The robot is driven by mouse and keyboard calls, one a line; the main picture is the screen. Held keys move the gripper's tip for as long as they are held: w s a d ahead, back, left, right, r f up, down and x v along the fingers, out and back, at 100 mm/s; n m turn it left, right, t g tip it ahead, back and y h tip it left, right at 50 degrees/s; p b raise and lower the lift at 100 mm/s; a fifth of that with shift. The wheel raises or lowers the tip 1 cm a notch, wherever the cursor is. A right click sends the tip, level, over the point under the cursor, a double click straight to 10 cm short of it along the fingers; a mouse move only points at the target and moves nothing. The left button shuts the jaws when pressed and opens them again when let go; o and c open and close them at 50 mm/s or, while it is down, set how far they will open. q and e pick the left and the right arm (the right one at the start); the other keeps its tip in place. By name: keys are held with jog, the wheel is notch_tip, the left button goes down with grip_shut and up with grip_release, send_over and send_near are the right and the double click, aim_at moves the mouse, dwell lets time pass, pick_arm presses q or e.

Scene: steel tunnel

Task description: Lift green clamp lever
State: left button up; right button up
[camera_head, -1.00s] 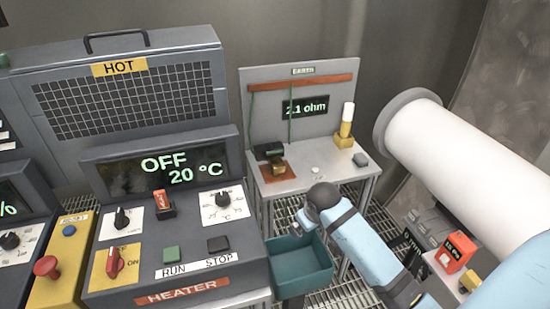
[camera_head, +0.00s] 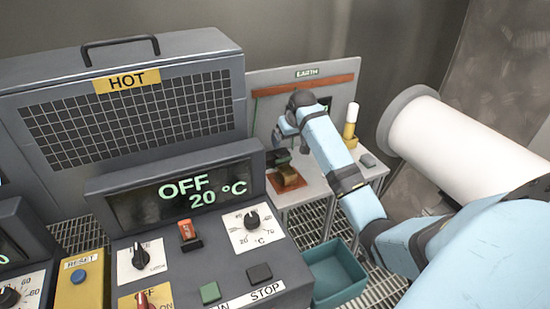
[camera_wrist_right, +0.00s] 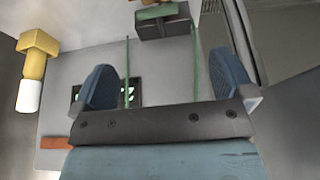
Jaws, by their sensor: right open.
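The clamp is a dark block with a green lever (camera_wrist_right: 163,13) across it, at the top of the right wrist view. In the head view the dark clamp block (camera_head: 278,157) sits on the bench, partly behind my right gripper, and its green lever cannot be made out there. My right gripper (camera_head: 284,131) hangs over the bench in front of the upright panel. My left gripper is not in view.
Two green cords (camera_wrist_right: 127,70) hang along the grey panel behind the fingers. A yellow post with a white top (camera_head: 350,122) stands right of my gripper. A copper-coloured piece (camera_head: 289,179) lies before the clamp. The heater box (camera_head: 200,240) is at left, a teal bin (camera_head: 335,272) below.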

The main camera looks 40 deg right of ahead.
aim_at(279, 156)
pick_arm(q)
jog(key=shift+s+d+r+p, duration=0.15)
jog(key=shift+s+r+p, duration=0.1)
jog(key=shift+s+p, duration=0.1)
pick_arm(e)
jog(key=x, duration=1.3)
jog(key=shift+s+d+f, duration=0.1)
jog(key=shift+f, duration=0.05)
